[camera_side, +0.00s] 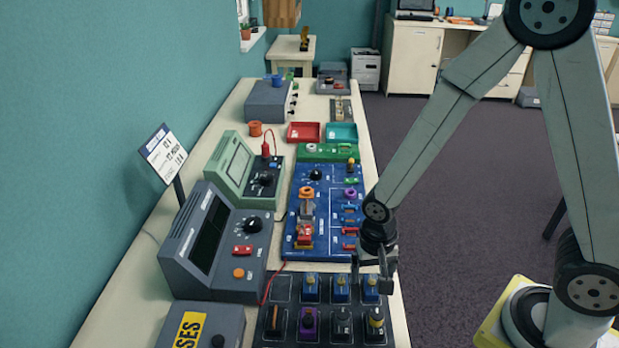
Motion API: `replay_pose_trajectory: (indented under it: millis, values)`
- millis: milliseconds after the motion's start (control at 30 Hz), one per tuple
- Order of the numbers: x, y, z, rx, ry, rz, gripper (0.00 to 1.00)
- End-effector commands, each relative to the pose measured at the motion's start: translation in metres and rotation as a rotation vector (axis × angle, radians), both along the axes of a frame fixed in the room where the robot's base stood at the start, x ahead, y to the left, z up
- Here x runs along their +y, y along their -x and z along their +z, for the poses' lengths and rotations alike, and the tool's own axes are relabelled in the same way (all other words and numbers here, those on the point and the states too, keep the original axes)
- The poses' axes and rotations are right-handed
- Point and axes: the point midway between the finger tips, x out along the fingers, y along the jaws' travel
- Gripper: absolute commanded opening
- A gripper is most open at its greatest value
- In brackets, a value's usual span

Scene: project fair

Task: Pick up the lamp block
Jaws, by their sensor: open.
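A dark tray (325,312) at the near end of the bench holds two rows of small component blocks. The back row has several blue blocks, among them a left one (311,287), a middle one (341,288) and a right one (371,289). The front row has a purple block (308,323) and dark blocks, one with a yellow band (375,323). I cannot tell which block is the lamp block. My gripper (386,284) is open, pointing down beside the right blue block at the tray's right edge. Nothing shows between its fingers.
A blue circuit board (325,242) with mounted parts lies behind the tray. Left of it stand a grey meter (215,245), a green meter (245,165) and a sign (163,153). Red (303,132) and teal (341,132) trays sit farther back. Open floor lies right of the bench.

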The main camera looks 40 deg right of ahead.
Motion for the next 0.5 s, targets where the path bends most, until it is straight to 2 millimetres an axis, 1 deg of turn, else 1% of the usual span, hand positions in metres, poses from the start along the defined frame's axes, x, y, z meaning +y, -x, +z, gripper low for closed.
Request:
replay_pose_trajectory:
  millis: [100, 300, 500]
  values:
    - [-0.001, 0.001, -0.012, 0.003, 0.000, -0.001, 0.90]
    - [-0.001, 0.001, -0.028, 0.003, 0.000, -0.002, 0.90]
    - [-0.001, 0.001, -0.036, 0.000, 0.000, -0.001, 0.90]
